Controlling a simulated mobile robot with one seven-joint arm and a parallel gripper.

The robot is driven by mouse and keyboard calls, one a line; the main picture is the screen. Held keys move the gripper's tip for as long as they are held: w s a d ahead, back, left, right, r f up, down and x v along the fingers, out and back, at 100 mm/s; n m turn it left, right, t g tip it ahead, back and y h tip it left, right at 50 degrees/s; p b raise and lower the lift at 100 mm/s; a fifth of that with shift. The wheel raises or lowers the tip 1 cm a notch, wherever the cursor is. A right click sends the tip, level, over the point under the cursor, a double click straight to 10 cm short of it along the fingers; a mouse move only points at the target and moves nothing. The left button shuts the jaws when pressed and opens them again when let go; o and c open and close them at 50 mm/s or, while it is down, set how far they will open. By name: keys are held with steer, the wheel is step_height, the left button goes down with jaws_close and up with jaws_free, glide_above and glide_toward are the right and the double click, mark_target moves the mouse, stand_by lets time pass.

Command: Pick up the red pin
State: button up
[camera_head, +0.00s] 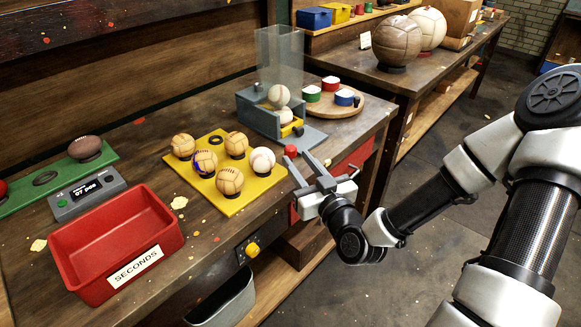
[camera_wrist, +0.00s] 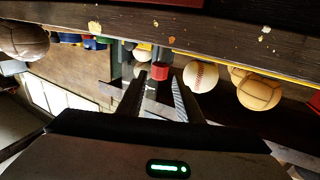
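The red pin (camera_head: 290,150) shows as a small red head at the right end of the worktop, near the yellow board's corner. It also shows in the wrist view (camera_wrist: 160,71), lined up between my fingertips. My gripper (camera_head: 296,157) is open, with its two fingers pointing at the pin from the front right. In the wrist view my gripper (camera_wrist: 160,79) has a clear gap between its fingers and holds nothing. The pin is at or just beyond the tips; I cannot tell whether it touches them. Its lower part is hidden.
A yellow board (camera_head: 242,204) with several balls lies left of my gripper. Behind the pin stands a grey dispenser (camera_head: 262,118) with a clear chute and baseballs. A round wooden board (camera_head: 347,108) with colored tins is behind right. A red SECONDS bin (camera_head: 85,240) is at front left.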

mark_target(293, 154)
steer(key=shift+w+a, duration=0.1)
steer(key=shift+a, duration=0.05)
steer(key=b+x, duration=0.1)
steer(key=x, duration=0.4)
steer(key=shift+w+f, duration=0.1)
steer(key=shift+w, duration=0.05)
jaws_close()
